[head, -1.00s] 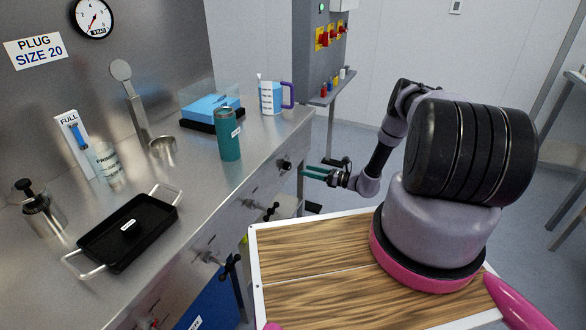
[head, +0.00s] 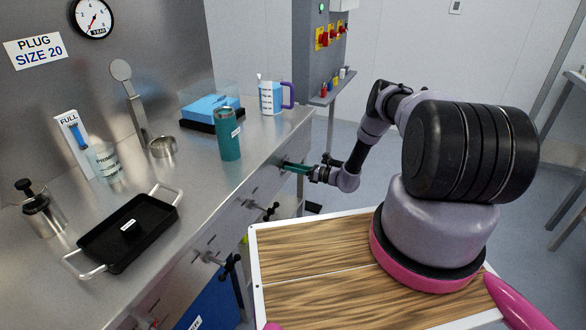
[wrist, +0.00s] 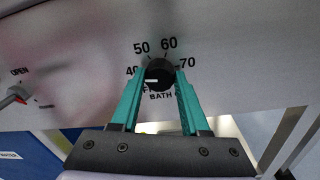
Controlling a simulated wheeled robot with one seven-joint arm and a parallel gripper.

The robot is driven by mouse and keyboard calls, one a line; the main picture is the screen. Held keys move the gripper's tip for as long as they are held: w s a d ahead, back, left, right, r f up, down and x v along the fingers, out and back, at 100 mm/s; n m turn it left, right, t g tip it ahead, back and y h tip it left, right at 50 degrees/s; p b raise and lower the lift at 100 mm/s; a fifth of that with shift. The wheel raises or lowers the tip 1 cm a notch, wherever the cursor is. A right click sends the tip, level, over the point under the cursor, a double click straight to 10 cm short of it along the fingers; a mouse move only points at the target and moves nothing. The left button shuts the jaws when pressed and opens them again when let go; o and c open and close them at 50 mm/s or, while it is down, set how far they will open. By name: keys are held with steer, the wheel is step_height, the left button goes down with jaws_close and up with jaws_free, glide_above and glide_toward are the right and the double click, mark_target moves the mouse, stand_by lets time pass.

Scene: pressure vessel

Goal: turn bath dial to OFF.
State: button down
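The bath dial is a round black knob (wrist: 160,73) on the bench's steel front panel, with 40, 50, 60 and 70 printed around it. Its white mark points left, slightly below the 40. The lettering below it is partly hidden by the knob and finger. My gripper (wrist: 161,76) has its two teal fingers open, one on each side of the knob. The fingertips are very close to its sides; I cannot tell whether they touch. In the head view my gripper (head: 287,166) reaches the panel and hides most of the dial.
Other valve handles (head: 268,211) stick out of the front panel nearer me. A red-tipped valve (wrist: 16,95) marked OPEN is at the left in the wrist view. A green tumbler (head: 228,137) and a measuring jug (head: 270,98) stand on the bench above.

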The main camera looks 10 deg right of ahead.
steer(key=shift+d+n, duration=0.1)
steer(key=shift+n, duration=0.3)
steer(key=n, duration=0.9)
steer(key=shift+s+n, duration=0.1)
steer(key=shift+n, duration=0.3)
stand_by(0.5)
steer(key=shift+c, duration=1.9)
jaws_free()
steer(key=v, duration=1)
steer(key=shift+s+d+r, duration=0.15)
steer(key=shift+s+d, duration=0.05)
steer(key=shift+s, duration=0.1)
